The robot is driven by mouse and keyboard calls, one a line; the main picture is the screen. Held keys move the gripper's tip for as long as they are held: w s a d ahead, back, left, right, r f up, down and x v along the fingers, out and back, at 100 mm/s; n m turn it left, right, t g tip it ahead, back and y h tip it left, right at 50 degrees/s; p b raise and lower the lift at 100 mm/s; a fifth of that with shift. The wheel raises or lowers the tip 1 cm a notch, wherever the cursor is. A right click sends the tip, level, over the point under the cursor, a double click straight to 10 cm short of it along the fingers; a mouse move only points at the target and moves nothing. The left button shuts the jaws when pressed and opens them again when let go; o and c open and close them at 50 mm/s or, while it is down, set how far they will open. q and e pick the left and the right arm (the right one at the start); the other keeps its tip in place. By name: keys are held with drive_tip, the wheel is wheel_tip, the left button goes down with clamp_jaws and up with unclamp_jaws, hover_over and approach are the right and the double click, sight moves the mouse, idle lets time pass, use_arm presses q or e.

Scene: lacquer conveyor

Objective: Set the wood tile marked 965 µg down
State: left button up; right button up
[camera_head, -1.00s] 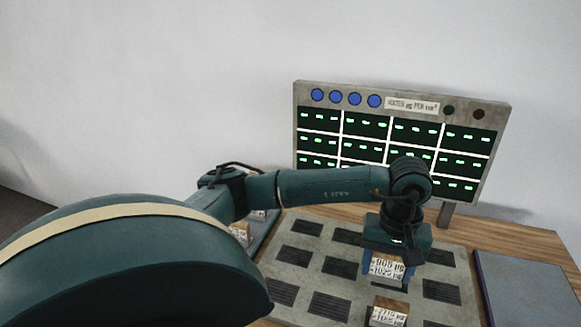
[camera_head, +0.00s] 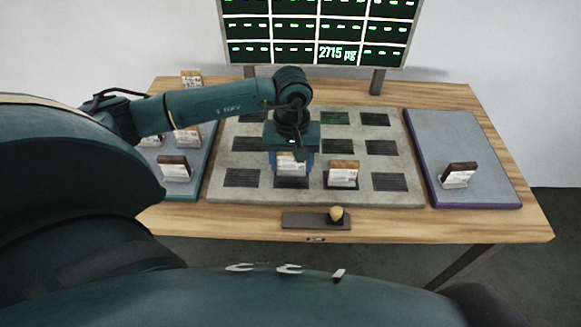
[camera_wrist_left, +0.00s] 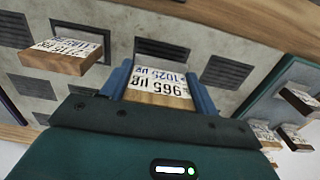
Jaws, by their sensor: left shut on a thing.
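My left gripper (camera_head: 291,168) is shut on the wood tile marked 965 µg (camera_head: 290,160). In the left wrist view the tile (camera_wrist_left: 158,84) sits between the two blue fingers, its white label reading 965 µg and 1025 µg, upside down there. In the head view it is at the second dark pad from the left in the front row of the grey slab (camera_head: 230,194). Part of that pad (camera_head: 291,183) shows below it; I cannot tell whether the tile touches. My right gripper is not in view.
Another wood tile (camera_head: 342,174) stands on the pad just right. The board (camera_head: 320,30) shows 2715 µg in one cell. A purple-edged tray (camera_head: 478,140) at right holds a dark-topped tile (camera_head: 459,175); a left tray (camera_head: 196,178) holds several tiles. A knob (camera_head: 336,214) stands in front.

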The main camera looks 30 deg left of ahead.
sight(291, 169)
use_arm(q)
wheel_tip(291, 169, down, 3)
drive_tip(key=shift+f, duration=0.15)
drive_tip(key=shift+f, duration=0.1)
drive_tip(key=shift+f, duration=0.15)
drive_tip(key=o, duration=0.7)
drive_tip(key=shift+o, duration=2.2)
